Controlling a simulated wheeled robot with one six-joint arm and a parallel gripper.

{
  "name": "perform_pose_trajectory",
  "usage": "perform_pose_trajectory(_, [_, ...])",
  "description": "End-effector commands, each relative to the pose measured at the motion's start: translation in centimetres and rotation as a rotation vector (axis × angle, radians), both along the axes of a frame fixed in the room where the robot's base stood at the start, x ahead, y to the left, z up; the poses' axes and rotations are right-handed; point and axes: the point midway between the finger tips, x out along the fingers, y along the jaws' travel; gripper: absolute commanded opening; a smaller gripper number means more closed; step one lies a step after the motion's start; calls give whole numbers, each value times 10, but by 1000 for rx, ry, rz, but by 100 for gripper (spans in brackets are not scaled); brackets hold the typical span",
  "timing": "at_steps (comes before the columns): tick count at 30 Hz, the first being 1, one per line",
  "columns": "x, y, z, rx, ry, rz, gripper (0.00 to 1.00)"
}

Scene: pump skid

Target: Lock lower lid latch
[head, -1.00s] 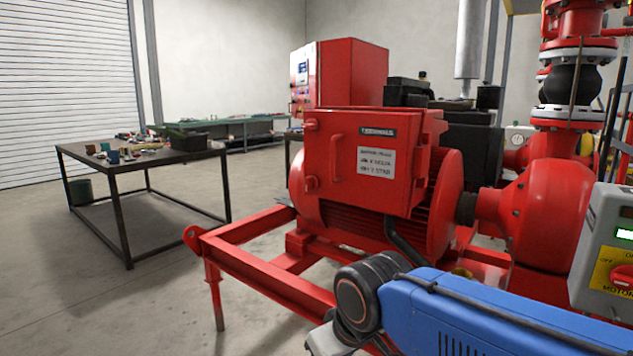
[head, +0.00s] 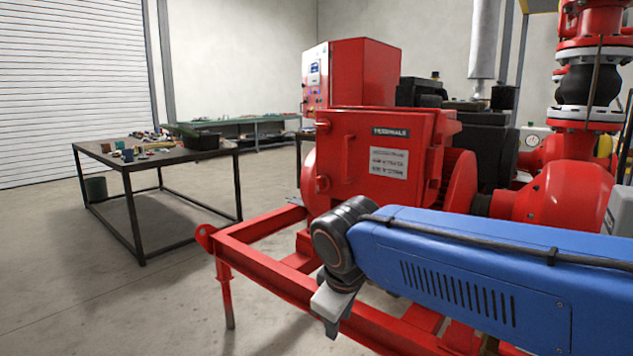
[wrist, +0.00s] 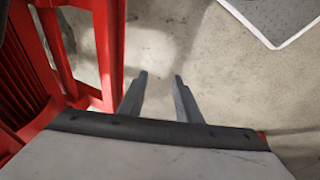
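The red box (head: 385,165) with a nameplate sits on the motor in the head view, its lid facing me and looking closed. A small red lower latch (head: 322,184) sticks out at the lid's left edge, below a similar upper one (head: 322,127). Their exact turn is too small to tell. A bar handle (head: 350,152) stands beside them. In the wrist view my gripper (wrist: 160,76) has its two grey fingers apart, with nothing between them, pointing at the floor. It is away from the latch, which does not show there.
The red skid frame (head: 265,265) runs below the motor, and red beams (wrist: 108,50) show left of my fingers. My blue arm crosses in front of the pump. A dark workbench (head: 105,160) with small items stands at left. The floor between is clear.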

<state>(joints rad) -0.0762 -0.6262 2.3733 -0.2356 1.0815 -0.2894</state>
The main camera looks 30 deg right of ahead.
Motion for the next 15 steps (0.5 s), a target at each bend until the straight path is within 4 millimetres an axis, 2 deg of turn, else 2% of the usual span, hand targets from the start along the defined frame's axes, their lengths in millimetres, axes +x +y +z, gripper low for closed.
perform_pose_trajectory(1, [15,-5,12,-67,29,73,31])
perform_pose_trajectory(9, [91,-30,80,-446,209,444,31])
perform_pose_trajectory(15, [155,-36,132,-716,373,678,31])
